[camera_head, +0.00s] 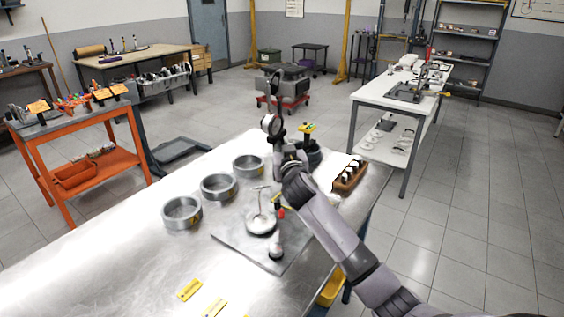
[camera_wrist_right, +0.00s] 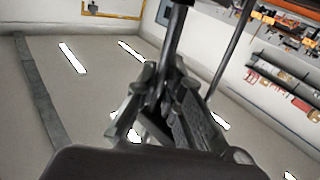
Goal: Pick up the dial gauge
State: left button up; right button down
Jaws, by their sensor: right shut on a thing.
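The dial gauge (camera_head: 272,125) is a dark, round-faced instrument with a thin stem. It is held above the far end of the metal table (camera_head: 120,250). My right gripper (camera_head: 278,146) is shut on it from below. In the right wrist view the fingers of the right gripper (camera_wrist_right: 163,80) close around a dark shaft (camera_wrist_right: 176,30), which runs up out of the frame. The gauge's face does not show there. My left gripper is not in view.
Three metal rings (camera_head: 219,187) stand in a row on the table. A piston with its rod (camera_head: 260,221) stands on a grey mat (camera_head: 238,246). A wooden box (camera_head: 349,177) with dark and white parts sits at the right edge. Yellow tags (camera_head: 190,289) lie at the front.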

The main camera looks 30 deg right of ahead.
notch_tip(320, 180, up, 12)
jog(key=shift+f+b, duration=0.1)
jog(key=shift+b, duration=0.25)
jog(key=shift+w+f, duration=0.1)
jog(key=shift+m, duration=0.3)
jog(key=f+p, duration=0.1)
jog(key=f, duration=0.2)
jog(key=f+p, duration=0.1)
jog(key=f, duration=0.3)
jog(key=d+f+p, duration=0.1)
jog(key=f, duration=0.3)
jog(key=shift+w, duration=0.15)
jog(key=shift+f+g+y, duration=0.3)
jog(key=shift+f, duration=0.1)
jog(key=shift+f+b, duration=1.65)
jog(key=shift+f, duration=0.6)
jog(key=shift+f+b, duration=0.7)
jog(key=shift+f, duration=0.25)
jog(key=shift+f+b, duration=0.3)
jog(key=shift+f, duration=0.15)
